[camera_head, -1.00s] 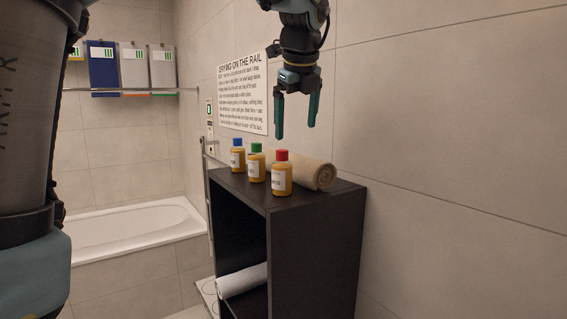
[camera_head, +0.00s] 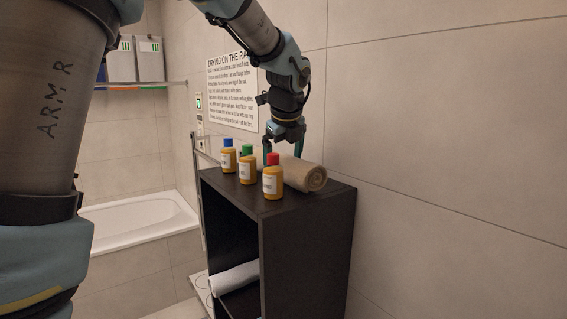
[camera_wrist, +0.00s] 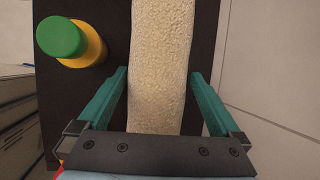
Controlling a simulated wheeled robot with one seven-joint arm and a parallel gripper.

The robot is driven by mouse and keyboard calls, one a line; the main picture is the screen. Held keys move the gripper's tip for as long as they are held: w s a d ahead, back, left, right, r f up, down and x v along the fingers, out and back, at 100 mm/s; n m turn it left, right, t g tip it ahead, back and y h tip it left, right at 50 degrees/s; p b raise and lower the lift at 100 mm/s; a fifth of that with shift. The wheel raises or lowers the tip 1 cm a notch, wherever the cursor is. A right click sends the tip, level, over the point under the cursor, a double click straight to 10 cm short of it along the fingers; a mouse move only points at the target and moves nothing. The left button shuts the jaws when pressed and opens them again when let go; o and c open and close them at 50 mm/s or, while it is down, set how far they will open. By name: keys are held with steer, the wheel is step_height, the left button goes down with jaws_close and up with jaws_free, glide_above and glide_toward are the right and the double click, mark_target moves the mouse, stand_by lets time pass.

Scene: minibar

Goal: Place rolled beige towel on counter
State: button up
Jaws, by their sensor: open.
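The rolled beige towel (camera_head: 305,175) lies on the black counter top (camera_head: 335,199), behind the row of bottles. In the wrist view the towel (camera_wrist: 161,60) runs up the middle of the picture between the two fingers of my gripper (camera_wrist: 160,88). My gripper is open, with one teal finger on each side of the towel and a dark gap beside each. In the head view my gripper (camera_head: 283,152) is low over the towel's far part; its fingertips are partly hidden by the bottles and towel.
Bottles with a blue cap (camera_head: 228,157), a green cap (camera_head: 247,167) and a red cap (camera_head: 272,179) stand in front of the towel. The green-capped one (camera_wrist: 66,40) is left of my gripper. A tiled wall (camera_head: 440,140) is close on the right. A white towel (camera_head: 235,276) lies on the lower shelf.

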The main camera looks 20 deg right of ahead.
steer(key=shift+f, duration=0.1)
steer(key=shift+c, duration=0.2)
steer(key=c, duration=1.4)
